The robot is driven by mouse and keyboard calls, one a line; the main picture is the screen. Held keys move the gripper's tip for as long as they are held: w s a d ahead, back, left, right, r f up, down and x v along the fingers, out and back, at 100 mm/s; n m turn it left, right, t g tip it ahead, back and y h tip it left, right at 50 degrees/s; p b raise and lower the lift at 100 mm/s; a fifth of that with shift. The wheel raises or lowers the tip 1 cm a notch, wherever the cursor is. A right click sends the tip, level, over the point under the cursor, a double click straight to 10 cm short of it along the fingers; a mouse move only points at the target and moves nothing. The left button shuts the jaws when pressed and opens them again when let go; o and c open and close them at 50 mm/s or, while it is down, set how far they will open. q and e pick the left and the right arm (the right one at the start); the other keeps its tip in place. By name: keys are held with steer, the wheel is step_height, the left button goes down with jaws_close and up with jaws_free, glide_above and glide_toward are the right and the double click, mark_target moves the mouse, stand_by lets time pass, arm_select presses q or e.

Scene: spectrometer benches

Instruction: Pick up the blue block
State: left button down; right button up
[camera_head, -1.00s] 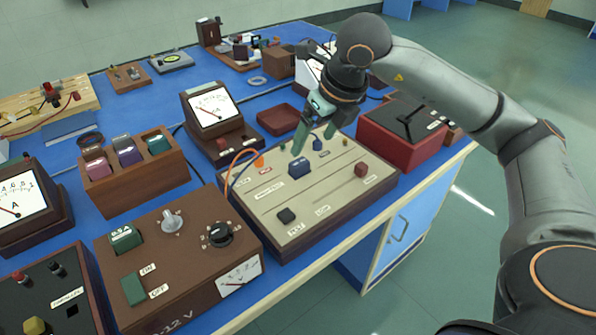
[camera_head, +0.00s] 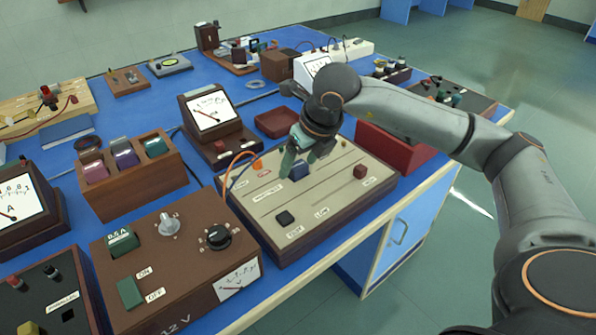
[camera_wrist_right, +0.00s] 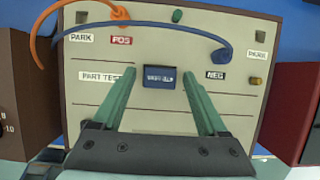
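The blue block (camera_head: 297,172) sits on the beige-topped panel box (camera_head: 330,195) near its middle, partly hidden by my gripper in the head view. In the right wrist view the blue block (camera_wrist_right: 160,78) has a small label and lies between the fingertips. My right gripper (camera_head: 304,166) is open, with one green finger on each side of the block. In the wrist view there are gaps between the fingers of the right gripper (camera_wrist_right: 158,77) and the block. My left gripper is not in view.
A black block (camera_head: 285,218) and a dark red block (camera_head: 360,172) stand on the same panel. An orange wire (camera_wrist_right: 50,20) and a blue wire (camera_wrist_right: 180,28) cross its far part. A red box (camera_head: 400,150) stands to the right.

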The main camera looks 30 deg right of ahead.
jaws_close()
stand_by(0.4)
steer(key=shift+r, duration=0.15)
